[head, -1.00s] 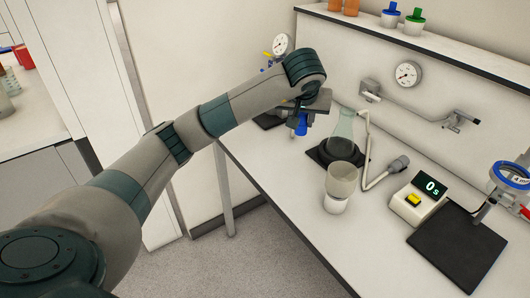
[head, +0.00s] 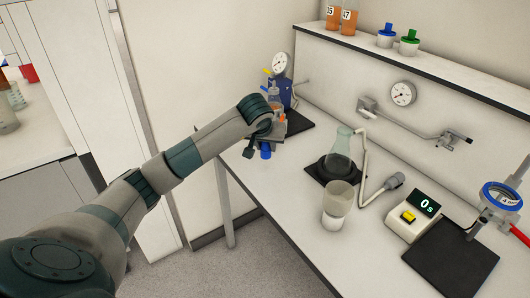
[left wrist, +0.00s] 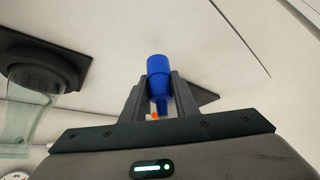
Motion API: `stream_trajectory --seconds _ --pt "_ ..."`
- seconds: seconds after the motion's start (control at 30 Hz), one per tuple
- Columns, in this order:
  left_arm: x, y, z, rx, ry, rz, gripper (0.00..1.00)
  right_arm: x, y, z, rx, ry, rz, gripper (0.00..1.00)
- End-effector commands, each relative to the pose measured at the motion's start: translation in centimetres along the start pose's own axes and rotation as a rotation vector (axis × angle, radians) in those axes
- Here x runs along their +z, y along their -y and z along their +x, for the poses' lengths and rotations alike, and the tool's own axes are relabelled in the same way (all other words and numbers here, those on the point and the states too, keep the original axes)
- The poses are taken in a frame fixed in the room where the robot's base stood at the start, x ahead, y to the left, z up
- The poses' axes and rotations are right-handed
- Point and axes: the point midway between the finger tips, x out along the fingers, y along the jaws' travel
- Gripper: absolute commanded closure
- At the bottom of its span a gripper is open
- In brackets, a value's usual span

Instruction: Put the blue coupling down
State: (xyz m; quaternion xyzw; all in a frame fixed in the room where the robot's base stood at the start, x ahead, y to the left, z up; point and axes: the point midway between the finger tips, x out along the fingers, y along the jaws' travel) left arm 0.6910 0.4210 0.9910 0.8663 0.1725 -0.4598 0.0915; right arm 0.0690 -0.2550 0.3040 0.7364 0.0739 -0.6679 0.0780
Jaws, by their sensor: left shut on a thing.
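The blue coupling (left wrist: 158,76) sits between the two fingers of my left gripper (left wrist: 158,95) in the left wrist view, and the gripper is shut on it. In the head view my left gripper (head: 262,143) is over the left end of the white bench, and the blue coupling (head: 265,152) sticks out below it. I cannot tell whether the coupling touches the bench top. My right gripper is not in view.
A glass flask (head: 338,148) on a black pad and a filter cup (head: 337,204) stand right of the gripper. A blue pump-like device with a gauge (head: 280,63) stands behind it. A timer box (head: 412,217) and black mat (head: 450,257) lie farther right. The front bench strip is clear.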

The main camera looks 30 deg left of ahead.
Motion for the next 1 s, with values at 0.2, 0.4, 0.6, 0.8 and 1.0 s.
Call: stream_trajectory --seconds 0.2,0.4,0.6,0.8,1.0 --pt "0.0 0.3 0.2 0.001 -0.001 0.000 1.00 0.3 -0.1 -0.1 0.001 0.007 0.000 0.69" --pt "0.1 0.3 0.3 0.001 0.000 0.000 1.00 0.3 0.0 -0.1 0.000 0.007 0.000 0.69" --pt "0.9 0.2 1.3 0.001 0.004 0.000 1.00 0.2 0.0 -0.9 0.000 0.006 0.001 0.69" --pt "2.0 0.2 3.0 0.002 0.002 0.000 1.00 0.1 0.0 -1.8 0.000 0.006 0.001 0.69" --pt "2.3 0.3 3.6 0.001 0.000 0.000 1.00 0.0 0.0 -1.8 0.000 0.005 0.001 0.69"
